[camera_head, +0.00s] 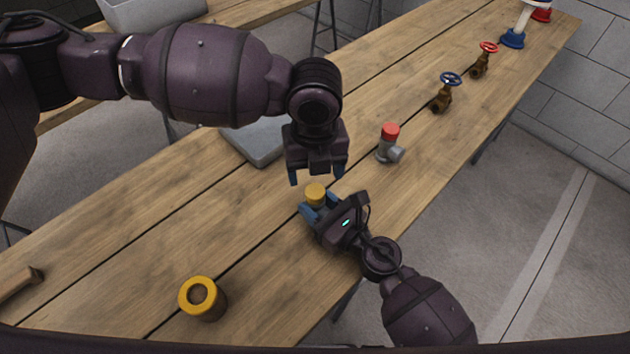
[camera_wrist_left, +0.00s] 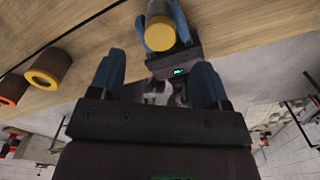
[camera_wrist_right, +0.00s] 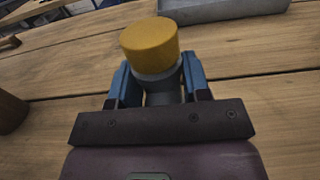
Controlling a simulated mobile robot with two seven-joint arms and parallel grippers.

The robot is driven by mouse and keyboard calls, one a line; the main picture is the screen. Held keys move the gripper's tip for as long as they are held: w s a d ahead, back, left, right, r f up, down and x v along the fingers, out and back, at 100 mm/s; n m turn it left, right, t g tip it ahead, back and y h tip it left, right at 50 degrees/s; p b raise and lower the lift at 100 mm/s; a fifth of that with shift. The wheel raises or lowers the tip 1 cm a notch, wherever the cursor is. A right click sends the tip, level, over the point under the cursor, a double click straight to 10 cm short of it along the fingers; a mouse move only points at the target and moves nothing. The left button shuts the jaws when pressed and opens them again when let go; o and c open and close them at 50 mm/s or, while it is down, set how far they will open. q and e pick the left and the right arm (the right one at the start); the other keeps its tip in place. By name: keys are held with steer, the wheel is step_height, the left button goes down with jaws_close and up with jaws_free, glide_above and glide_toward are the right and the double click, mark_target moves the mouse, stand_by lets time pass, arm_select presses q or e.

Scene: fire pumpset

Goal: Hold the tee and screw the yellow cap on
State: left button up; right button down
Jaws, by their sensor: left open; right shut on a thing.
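The yellow cap (camera_head: 315,193) sits on top of the grey tee, whose body (camera_wrist_right: 162,93) shows in the right wrist view just below the cap (camera_wrist_right: 150,42). My right gripper (camera_head: 319,209) is shut on the tee, with blue fingers on both sides of it, low over the table. My left gripper (camera_head: 316,180) is open and empty, pointing down just above the yellow cap and apart from it. In the left wrist view the yellow cap (camera_wrist_left: 160,34) lies beyond the open fingers (camera_wrist_left: 160,82). Most of the tee is hidden by the right gripper.
A grey tee with a red cap (camera_head: 390,143) stands to the right. A grey tray (camera_head: 254,146) lies behind my left gripper. A yellow-rimmed roll (camera_head: 201,298) stands at the front left. Valves with blue (camera_head: 447,90) and red (camera_head: 484,58) handwheels stand farther back.

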arm_select(q)
step_height(320, 180, up, 6)
steer(key=shift+f, duration=0.15)
stand_by(0.3)
arm_select(e)
steer(key=c, duration=0.5)
jaws_free()
arm_select(q)
step_height(320, 180, down, 4)
steer(key=shift+r+b, duration=0.2)
steer(key=shift+b, duration=0.85)
arm_select(e)
steer(key=v, duration=0.9)
steer(key=shift+s+d+f, duration=0.1)
steer(key=shift+s+d, duration=0.15)
arm_select(q)
steer(key=shift+f, duration=0.2)
arm_select(e)
steer(key=shift+s+d, duration=0.4)
